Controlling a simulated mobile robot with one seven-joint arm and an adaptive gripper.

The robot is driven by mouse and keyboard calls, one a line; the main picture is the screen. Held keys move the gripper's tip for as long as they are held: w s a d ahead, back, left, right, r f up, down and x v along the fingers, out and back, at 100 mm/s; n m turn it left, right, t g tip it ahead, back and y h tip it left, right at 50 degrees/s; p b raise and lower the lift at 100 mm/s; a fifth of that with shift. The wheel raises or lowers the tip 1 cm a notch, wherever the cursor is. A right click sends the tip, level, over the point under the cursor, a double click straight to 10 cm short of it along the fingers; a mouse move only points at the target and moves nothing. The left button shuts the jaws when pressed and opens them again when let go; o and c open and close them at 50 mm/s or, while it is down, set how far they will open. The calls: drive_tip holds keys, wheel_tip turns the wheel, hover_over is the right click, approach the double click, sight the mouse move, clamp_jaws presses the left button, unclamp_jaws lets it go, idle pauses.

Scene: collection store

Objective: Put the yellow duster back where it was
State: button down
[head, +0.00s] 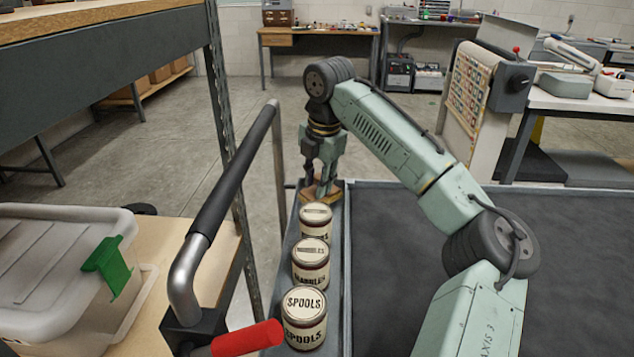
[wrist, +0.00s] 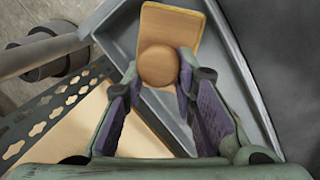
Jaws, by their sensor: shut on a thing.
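My gripper (head: 320,165) is low over the far end of a narrow grey tray (head: 283,262). In the wrist view, its fingers (wrist: 165,78) close around the round knob of a flat tan-yellow piece (wrist: 172,28), which looks like wood. This piece also shows below my gripper in the head view (head: 318,191). It lies in or just above the tray; I cannot tell if it touches the bottom. It is the only yellowish hand-sized thing near my gripper, but I cannot tell for sure that it is the duster.
Three labelled jars stand in the tray: a near one (head: 305,318), a middle one (head: 310,263) and a far one (head: 315,221) close to my gripper. A black-gripped rail (head: 233,172) runs along the left. A lidded plastic tub (head: 60,285) stands at left.

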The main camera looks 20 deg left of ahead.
drive_tip(key=shift+f, duration=0.35)
drive_tip(key=c, duration=1.3)
unclamp_jaws()
drive_tip(key=shift+f, duration=0.15)
wheel_tip(320, 180, up, 12)
drive_tip(key=s+d, duration=0.1)
drive_tip(key=shift+s+d, duration=0.25)
drive_tip(key=shift+d, duration=0.1)
